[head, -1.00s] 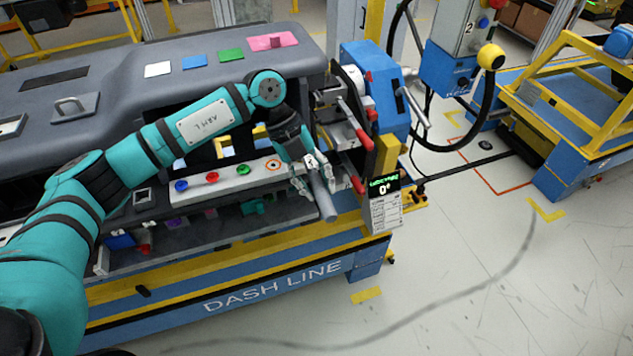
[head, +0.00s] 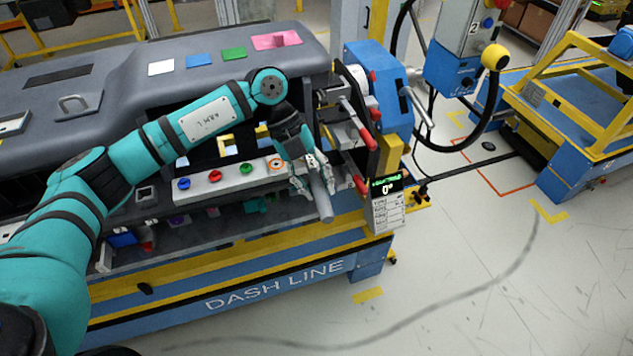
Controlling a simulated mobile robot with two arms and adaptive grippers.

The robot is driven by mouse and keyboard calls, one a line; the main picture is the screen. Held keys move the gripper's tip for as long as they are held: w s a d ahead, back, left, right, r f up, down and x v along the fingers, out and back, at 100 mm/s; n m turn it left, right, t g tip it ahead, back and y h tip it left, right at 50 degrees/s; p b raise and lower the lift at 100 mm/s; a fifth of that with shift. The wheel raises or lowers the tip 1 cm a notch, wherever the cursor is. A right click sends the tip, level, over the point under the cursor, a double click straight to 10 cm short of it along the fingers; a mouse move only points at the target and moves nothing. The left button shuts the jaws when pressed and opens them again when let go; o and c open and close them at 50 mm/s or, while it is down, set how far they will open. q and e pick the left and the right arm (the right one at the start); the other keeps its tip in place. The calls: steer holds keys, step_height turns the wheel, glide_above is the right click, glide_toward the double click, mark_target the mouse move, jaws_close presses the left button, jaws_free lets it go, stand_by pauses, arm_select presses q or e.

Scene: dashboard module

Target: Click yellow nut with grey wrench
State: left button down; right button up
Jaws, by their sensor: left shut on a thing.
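My left gripper (head: 311,189) is shut on a grey rod-shaped tool (head: 323,203), which looks like the grey wrench. The tool slants down and to the right, with its visible end near the bench's front edge. The gripper is at the right end of a light grey bar (head: 212,187) carrying a blue knob (head: 184,183), a red knob (head: 214,175), a green knob (head: 246,169) and an orange ring (head: 277,163). I cannot make out a yellow nut; the hand and arm cover part of this area. My right gripper is not in view.
A blue fixture with red-tipped handles (head: 366,138) stands just right of the tool. A small display reading 0° (head: 387,187) hangs below it. The dark dashboard (head: 115,75) lies behind my arm. The floor at the right front is clear.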

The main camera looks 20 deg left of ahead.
arm_select(q)
steer(key=shift+s+a+m, duration=0.15)
steer(key=shift+a+m, duration=0.15)
stand_by(0.6)
steer(key=shift+s+a+m+g+y+b, duration=0.3)
steer(key=shift+a+m+g, duration=0.2)
steer(key=shift+a+m, duration=0.35)
stand_by(1.8)
steer(key=shift+w+d+n, duration=0.15)
steer(key=shift+d+n, duration=0.3)
steer(key=shift+r+p, duration=2.3)
steer(key=shift+r, duration=0.75)
